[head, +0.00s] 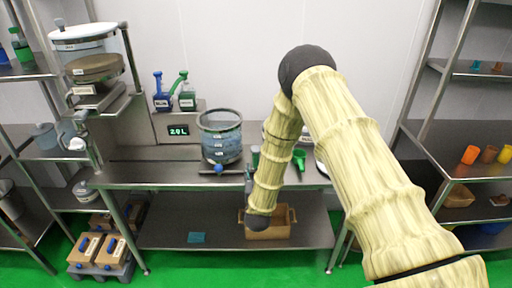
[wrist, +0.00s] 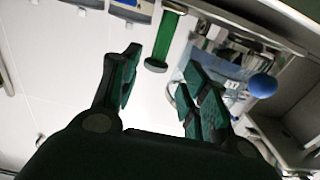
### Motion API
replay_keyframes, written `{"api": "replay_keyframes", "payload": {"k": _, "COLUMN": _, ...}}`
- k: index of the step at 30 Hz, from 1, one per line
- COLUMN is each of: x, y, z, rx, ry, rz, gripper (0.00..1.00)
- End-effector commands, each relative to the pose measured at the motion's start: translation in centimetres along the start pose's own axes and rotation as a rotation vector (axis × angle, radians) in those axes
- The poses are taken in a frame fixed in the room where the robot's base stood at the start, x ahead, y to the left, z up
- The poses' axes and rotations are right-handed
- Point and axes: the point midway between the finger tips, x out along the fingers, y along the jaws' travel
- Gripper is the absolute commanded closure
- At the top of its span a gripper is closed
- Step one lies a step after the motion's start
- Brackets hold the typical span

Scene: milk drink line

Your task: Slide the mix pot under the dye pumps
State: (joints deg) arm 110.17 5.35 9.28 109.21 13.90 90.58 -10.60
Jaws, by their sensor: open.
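The mix pot (head: 221,142) is a clear, marked vessel with a dark rim and bluish contents. It stands upright on the steel bench, with a blue knob low on its front. The dye pumps, one blue (head: 161,99) and one green (head: 187,98), stand left of it on a grey housing; the pot is to the right of them. My gripper (head: 250,184) is at the bench's front edge, right of the pot, partly hidden by my arm. In the wrist view my gripper (wrist: 163,82) is open, with nothing visible between its fingers. The blue knob (wrist: 262,86) shows beyond the right finger.
The housing's display (head: 178,131) reads 2.0 L. A green scoop (head: 299,158) lies right of my arm. A cardboard box (head: 283,222) sits on the lower shelf. A rack with orange cups (head: 470,154) stands at right. Bench surface left of the pot (head: 150,153) looks clear.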

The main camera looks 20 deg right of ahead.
Motion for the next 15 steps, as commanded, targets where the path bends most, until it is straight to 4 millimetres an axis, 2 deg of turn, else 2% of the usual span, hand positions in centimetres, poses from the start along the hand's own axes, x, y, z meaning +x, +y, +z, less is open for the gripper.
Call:
{"api": "replay_keyframes", "payload": {"k": 2, "x": 0.5, "y": 0.0, "z": -0.6, "rx": 0.001, "ry": 0.014, "rz": 0.005, "gripper": 0.55}}
{"api": "replay_keyframes", "payload": {"k": 7, "x": 2.1, "y": 0.0, "z": -0.6, "rx": 0.001, "ry": 0.017, "rz": 0.007, "gripper": 0.55}}
{"api": "replay_keyframes", "payload": {"k": 15, "x": 6.4, "y": 0.0, "z": -0.6, "rx": 0.002, "ry": 0.016, "rz": 0.005, "gripper": 0.55}}
